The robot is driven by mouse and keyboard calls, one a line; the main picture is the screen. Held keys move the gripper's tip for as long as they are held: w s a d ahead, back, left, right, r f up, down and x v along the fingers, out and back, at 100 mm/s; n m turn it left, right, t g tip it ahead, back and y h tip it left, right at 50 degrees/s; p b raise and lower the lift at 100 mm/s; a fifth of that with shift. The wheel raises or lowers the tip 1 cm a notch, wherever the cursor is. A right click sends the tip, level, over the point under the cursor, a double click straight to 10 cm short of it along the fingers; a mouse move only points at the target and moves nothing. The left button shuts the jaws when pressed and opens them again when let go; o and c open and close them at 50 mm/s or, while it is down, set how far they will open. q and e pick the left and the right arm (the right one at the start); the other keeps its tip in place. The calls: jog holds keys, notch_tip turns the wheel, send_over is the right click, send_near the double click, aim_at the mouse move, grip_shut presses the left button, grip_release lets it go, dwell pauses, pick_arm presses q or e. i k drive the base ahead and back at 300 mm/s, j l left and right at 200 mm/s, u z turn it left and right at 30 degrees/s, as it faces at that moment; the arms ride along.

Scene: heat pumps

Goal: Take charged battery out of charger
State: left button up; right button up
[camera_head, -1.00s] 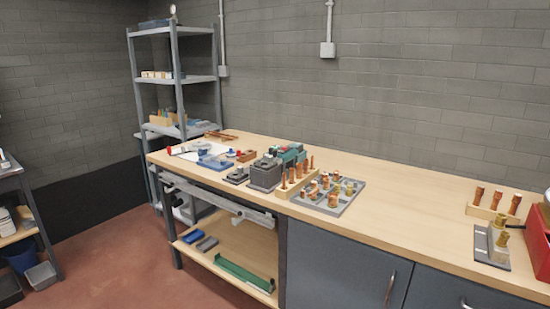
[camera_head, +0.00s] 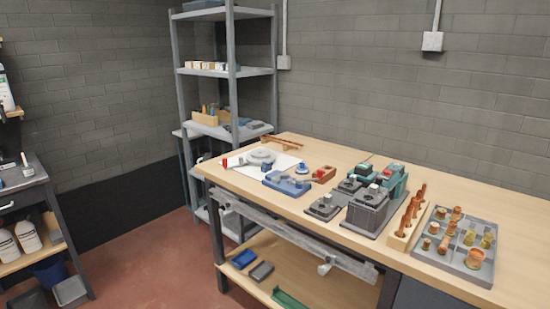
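Dark grey block-shaped units stand on the wooden workbench (camera_head: 440,181). The largest (camera_head: 367,210) looks like a charger or battery, with a light piece on top. A low dark unit (camera_head: 323,207) sits to its left, and another small dark unit (camera_head: 349,185) sits behind. Teal-and-dark devices (camera_head: 393,177) stand behind the large block. I cannot tell for certain which is the charger and which the charged battery. Neither of my grippers is in view.
A wooden holder with copper fittings (camera_head: 406,232) and a grey tray of fittings (camera_head: 430,258) stand to the right. A blue tool (camera_head: 286,183) lies left. A metal shelf (camera_head: 203,127) stands behind. Red floor (camera_head: 150,270) is clear in front.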

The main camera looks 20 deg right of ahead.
aim_at(364, 170)
jog(key=i+j+z, duration=0.1)
jog(key=i, duration=0.4)
jog(key=i+j+z, duration=0.15)
jog(key=i, duration=0.4)
jog(key=i+j+z, duration=0.1)
jog(key=i, duration=0.4)
jog(key=j, duration=0.1)
